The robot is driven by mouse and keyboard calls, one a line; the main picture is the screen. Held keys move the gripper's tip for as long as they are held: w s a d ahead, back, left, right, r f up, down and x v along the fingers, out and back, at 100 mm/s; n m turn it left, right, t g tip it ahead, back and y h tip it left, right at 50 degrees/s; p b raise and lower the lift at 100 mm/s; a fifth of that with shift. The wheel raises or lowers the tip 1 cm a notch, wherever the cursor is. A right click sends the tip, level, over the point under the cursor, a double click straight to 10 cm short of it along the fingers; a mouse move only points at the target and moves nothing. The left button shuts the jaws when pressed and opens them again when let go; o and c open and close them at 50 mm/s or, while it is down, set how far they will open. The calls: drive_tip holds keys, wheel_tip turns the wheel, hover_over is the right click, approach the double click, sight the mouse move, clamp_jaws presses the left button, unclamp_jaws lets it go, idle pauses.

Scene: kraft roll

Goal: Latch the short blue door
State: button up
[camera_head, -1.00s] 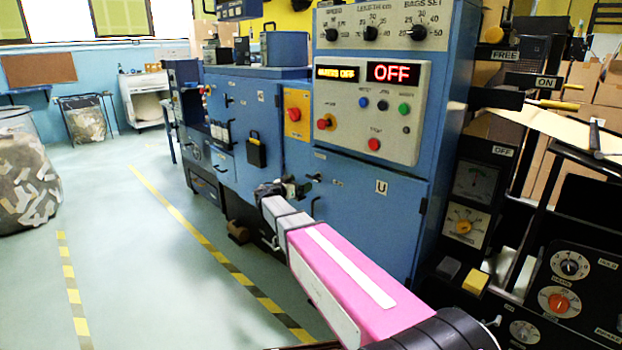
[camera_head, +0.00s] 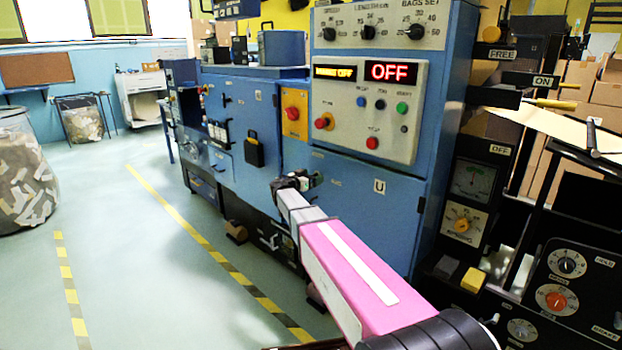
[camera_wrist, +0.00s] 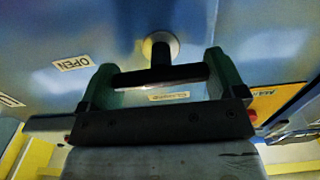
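The short blue door (camera_head: 350,215) is on the machine's front, below the control panel in the head view. It looks flush or nearly flush with its frame; a small gap cannot be ruled out. Its dark T-shaped latch handle (camera_wrist: 160,76) shows in the wrist view, its bar roughly level on a round mount. An OPEN label (camera_wrist: 72,63) is left of the handle, and a partly covered label, apparently CLOSED, is below it. My gripper (camera_head: 298,181) is at the handle. In the wrist view its green fingers (camera_wrist: 162,88) stand wide apart at the bar's two ends. Contact is unclear.
The control panel (camera_head: 365,108) with lit OFF displays is above the door. A yellow switch plate (camera_head: 294,113) is to its upper left. A dark control console (camera_head: 555,290) stands at the right.

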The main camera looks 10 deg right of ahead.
drive_tip(key=shift+n, duration=0.3)
drive_tip(key=n, duration=0.3)
drive_tip(key=shift+n, duration=0.3)
drive_tip(key=n, duration=0.4)
drive_tip(key=shift+w+a+n, duration=0.15)
drive_tip(key=shift+n, duration=0.15)
drive_tip(key=n, duration=0.4)
drive_tip(key=shift+f, duration=0.1)
drive_tip(key=shift+w+f+n, duration=0.1)
drive_tip(key=shift+n, duration=2.4)
drive_tip(key=o, duration=0.7)
drive_tip(key=shift+c, duration=0.2)
drive_tip(key=v, duration=1.1)
